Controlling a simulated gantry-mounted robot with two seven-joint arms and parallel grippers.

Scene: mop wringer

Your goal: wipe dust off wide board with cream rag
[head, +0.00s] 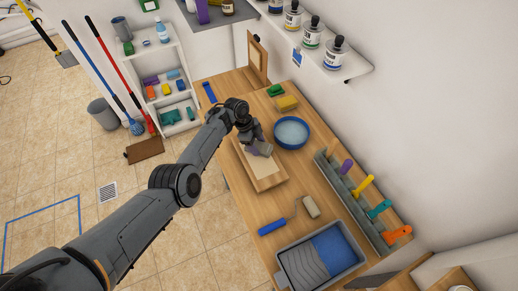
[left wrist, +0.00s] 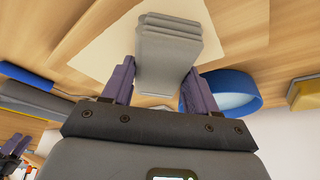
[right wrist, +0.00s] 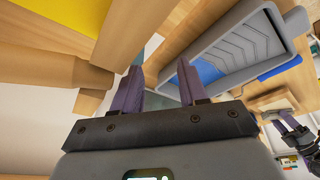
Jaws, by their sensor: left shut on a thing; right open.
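The wide board (head: 268,184) lies on the wooden bench, with a pale cream area on its top. It also shows in the left wrist view, with the pale area (left wrist: 95,50). My left gripper (head: 258,149) is low over the far part of the board. Its purple fingers are shut on a folded rag (left wrist: 168,48), which looks grey rather than cream here. The rag is over the pale area; whether it touches is unclear. My right gripper (right wrist: 160,80) is open and empty, seen only in the right wrist view, near the grey tray's side of the bench.
A blue bowl (head: 291,132) stands close right of the left gripper. Yellow (head: 287,103) and green (head: 275,90) blocks lie behind. A roller (head: 272,228) and a grey paint tray (head: 288,262) are in front. A rack of coloured-handled tools (head: 345,190) lines the wall side.

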